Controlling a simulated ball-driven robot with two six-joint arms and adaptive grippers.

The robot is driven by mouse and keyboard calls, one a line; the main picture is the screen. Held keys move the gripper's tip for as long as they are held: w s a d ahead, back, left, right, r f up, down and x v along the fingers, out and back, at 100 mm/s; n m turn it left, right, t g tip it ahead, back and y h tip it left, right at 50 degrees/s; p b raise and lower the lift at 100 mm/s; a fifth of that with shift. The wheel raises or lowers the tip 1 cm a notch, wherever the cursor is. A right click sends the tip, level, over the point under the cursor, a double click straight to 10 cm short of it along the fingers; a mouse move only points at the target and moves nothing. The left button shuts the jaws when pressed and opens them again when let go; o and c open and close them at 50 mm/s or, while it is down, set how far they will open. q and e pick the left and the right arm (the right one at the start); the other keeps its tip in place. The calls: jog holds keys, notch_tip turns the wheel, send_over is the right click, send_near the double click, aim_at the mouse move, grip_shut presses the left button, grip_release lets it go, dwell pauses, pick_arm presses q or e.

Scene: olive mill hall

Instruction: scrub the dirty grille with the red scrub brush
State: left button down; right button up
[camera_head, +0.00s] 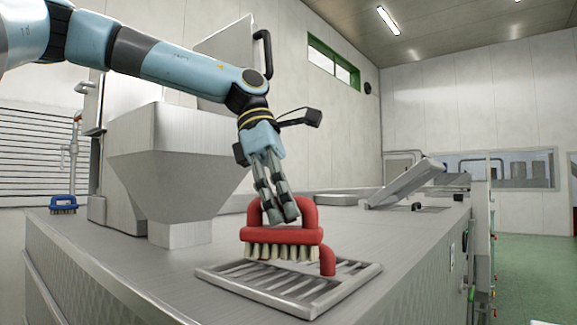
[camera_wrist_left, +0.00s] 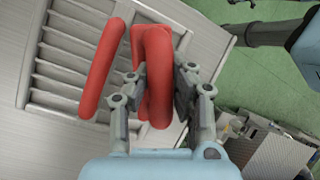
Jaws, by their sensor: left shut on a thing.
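The red scrub brush (camera_head: 281,236) has a thick looped handle and pale bristles pointing down. My left gripper (camera_head: 284,214) is shut on its handle from above. The left wrist view shows the red handle (camera_wrist_left: 154,75) between the two fingers (camera_wrist_left: 160,84). The bristles are over the back part of the grille (camera_head: 253,296); whether they touch it I cannot tell. A red upright end shows right of the brush head; what it joins is unclear. The grille is a grey slatted frame, also in the left wrist view (camera_wrist_left: 60,72). Dirt is not clearly visible. My right gripper is not in view.
The grille lies on a metal worktop (camera_head: 130,250) near its front edge. A grey hopper (camera_head: 180,165) stands behind, left of the grille. A tilted metal chute (camera_head: 405,183) is at the back right.

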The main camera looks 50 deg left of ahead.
pick_arm(q)
jog(key=shift+a+r, duration=0.1)
jog(key=shift+r, duration=0.5)
jog(key=shift+r+p, duration=0.4)
jog(key=shift+w+d+r+p, duration=0.1)
jog(key=shift+d+r+p, duration=0.2)
jog(key=shift+r+p, duration=0.35)
jog(key=shift+a+r, duration=0.15)
jog(key=shift+r, duration=0.6)
